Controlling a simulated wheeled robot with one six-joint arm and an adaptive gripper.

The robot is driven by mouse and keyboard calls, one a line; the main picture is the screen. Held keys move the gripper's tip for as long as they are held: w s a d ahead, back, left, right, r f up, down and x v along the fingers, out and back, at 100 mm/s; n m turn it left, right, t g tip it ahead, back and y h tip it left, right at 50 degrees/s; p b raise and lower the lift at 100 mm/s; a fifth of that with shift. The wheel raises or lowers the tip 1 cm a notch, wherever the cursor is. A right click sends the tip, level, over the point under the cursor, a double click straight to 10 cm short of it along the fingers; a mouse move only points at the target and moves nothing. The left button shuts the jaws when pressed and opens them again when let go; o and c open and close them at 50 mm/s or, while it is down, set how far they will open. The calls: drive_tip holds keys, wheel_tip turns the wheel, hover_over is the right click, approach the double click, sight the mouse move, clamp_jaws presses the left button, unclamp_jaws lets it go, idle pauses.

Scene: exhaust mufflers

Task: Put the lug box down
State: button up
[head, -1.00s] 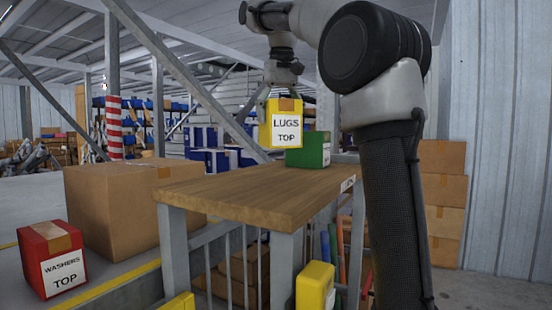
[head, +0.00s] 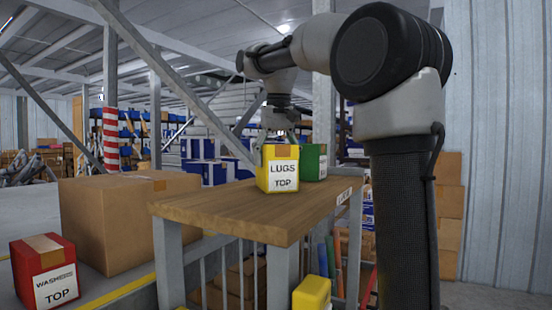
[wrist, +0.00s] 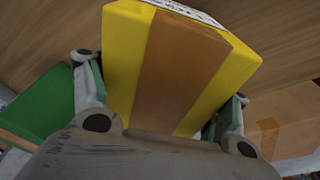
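The yellow lug box (head: 277,168), with a brown tape strip and a white label reading LUGS TOP, is upright over the wooden table top (head: 210,208). Its base is at or very close to the wood; I cannot tell if it touches. My gripper (head: 279,143) comes down on it from above. In the wrist view, the fingers of my gripper (wrist: 162,95) are on either side of the lug box (wrist: 125,55), closed on it. The lower part of the box is hidden there.
A green box (head: 314,162) stands on the table just behind and right of the lug box. A large cardboard box (head: 120,225) and a red washers box (head: 45,272) stand at the left. Another yellow box (head: 311,295) is low in front. The table's near left is clear.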

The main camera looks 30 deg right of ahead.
drive_tip(key=o, duration=0.4)
drive_tip(key=shift+c, duration=0.2)
drive_tip(key=r, duration=0.4)
drive_tip(key=s+r, duration=0.1)
drive_tip(key=r, duration=0.7)
drive_tip(key=shift+s+a+r, duration=0.1)
drive_tip(key=shift+s+a, duration=0.1)
drive_tip(key=shift+s, duration=0.15)
